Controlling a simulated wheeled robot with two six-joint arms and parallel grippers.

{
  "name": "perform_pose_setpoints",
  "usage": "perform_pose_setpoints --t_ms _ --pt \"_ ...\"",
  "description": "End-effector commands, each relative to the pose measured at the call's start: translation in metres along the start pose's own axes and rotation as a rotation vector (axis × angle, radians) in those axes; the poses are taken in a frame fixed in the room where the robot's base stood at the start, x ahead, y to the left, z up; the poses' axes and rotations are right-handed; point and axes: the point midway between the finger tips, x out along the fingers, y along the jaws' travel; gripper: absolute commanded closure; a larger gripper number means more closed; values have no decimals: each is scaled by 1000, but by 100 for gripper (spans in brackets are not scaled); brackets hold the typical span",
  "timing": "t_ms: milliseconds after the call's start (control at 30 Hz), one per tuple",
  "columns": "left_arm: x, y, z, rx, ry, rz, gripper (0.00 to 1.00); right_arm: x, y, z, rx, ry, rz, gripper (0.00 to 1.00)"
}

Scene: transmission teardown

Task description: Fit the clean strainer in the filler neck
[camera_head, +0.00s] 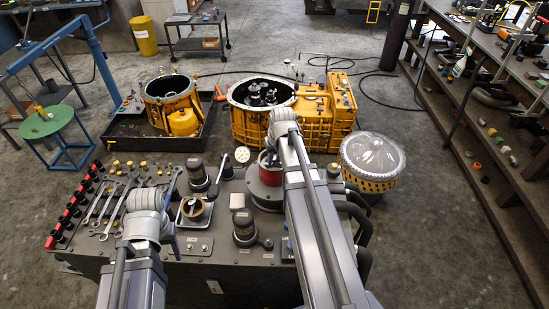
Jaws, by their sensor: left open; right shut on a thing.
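A red filler neck (266,172) stands on a dark round base on the grey bench, partly hidden by my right arm. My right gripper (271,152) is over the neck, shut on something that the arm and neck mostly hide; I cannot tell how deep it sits. A brown, ring-shaped part (193,208) lies in a small metal tray; I cannot tell whether it is a strainer. My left gripper (165,203) is open and empty over the bench, left of that tray. A pale round disc (242,154) shows at the bench's back edge.
Dark cylindrical fittings (244,225) stand near the middle. Beyond are a yellow gearbox housing (316,122), a covered yellow basket (367,184) and a shelf (480,130) on the right.

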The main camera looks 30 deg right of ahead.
Motion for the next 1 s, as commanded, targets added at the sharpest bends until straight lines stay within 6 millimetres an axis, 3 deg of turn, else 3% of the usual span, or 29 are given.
perform_pose_setpoints --t_ms 233,267,567,1000 --pt "1 0 0 0 0 0 45 1 0 0 0 0 0 100" --pt "1 0 0 0 0 0 45 1 0 0 0 0 0 74" --pt "1 0 0 0 0 0 45 1 0 0 0 0 0 40" --pt "1 0 0 0 0 0 45 1 0 0 0 0 0 40"
